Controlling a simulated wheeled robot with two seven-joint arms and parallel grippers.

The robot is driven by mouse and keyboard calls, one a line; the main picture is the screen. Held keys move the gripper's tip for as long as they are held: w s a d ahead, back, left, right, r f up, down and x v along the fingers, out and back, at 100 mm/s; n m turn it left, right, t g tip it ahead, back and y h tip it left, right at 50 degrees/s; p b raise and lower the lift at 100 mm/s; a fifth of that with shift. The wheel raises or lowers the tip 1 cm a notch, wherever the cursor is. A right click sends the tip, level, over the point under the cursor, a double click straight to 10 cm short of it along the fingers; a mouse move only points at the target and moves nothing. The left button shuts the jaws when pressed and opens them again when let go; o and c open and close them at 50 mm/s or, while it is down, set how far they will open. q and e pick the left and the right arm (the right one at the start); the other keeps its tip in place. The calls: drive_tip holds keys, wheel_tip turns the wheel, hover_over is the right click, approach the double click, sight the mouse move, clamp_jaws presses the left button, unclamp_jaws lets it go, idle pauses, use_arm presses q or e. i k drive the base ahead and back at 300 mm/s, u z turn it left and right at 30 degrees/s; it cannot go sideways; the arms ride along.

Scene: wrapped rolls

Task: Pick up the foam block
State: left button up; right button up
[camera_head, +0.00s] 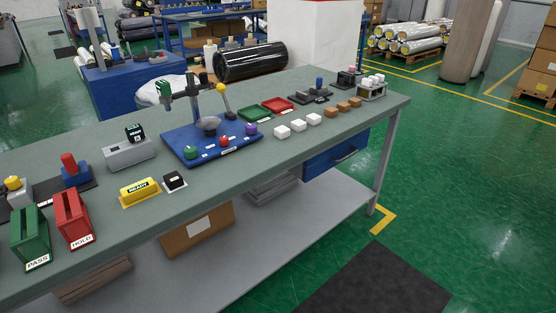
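Several small white blocks that look like foam sit on the grey-green workbench (230,180). Three stand in a row along its front edge: a left one (282,132), a middle one (298,125) and a right one (314,119). More small white pieces (373,79) sit on a grey stand at the far right end. Which of these is the foam block, I cannot tell. Neither of my grippers is in view.
Brown blocks (343,107) continue the row. Behind are a green tray (254,113), a red tray (278,106) and a blue fixture (210,148) with a lever. A yellow READY box (140,191), green PASS bin (31,240) and red HOLD bin (74,217) stand left.

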sight(281, 132)
drive_tip(key=z, duration=0.95)
drive_tip(key=i, duration=1.15)
drive_tip(key=u, duration=0.5)
